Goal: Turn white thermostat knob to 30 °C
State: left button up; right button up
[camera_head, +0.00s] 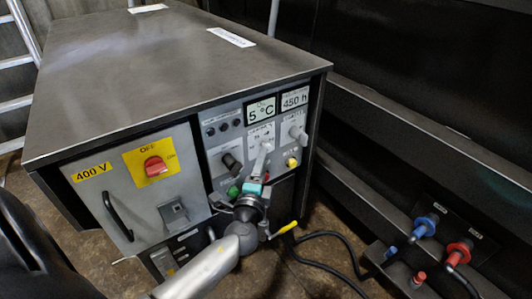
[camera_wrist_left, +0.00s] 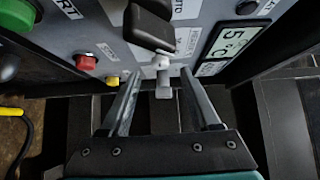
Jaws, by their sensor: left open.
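The white thermostat knob (camera_wrist_left: 162,64) sits on the grey control panel, below a display (camera_head: 261,111) reading 5 °C. The display also shows at the right of the left wrist view (camera_wrist_left: 223,44). My left gripper (camera_head: 262,158) is at the panel, in front of the area under this display. In the left wrist view its two open fingers (camera_wrist_left: 161,82) lie on either side of the knob, with gaps; contact is not visible. In the head view the gripper hides much of the knob, so its pointing angle is unclear. My right gripper is not in view.
A black knob (camera_head: 232,163) is left of the gripper. A pale knob (camera_head: 299,133) and yellow button (camera_head: 292,162) are to its right. A green button (camera_head: 233,191) is below. A red switch (camera_head: 155,166) is farther left. Cables and blue and red connectors (camera_head: 459,252) lie right.

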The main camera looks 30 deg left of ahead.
pick_arm(q)
jog(key=shift+b+x, duration=0.4)
jog(key=shift+x, duration=2.2)
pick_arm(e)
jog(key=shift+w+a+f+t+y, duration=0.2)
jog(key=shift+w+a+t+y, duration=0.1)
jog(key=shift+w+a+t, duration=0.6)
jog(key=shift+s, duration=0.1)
pick_arm(q)
grip_shut()
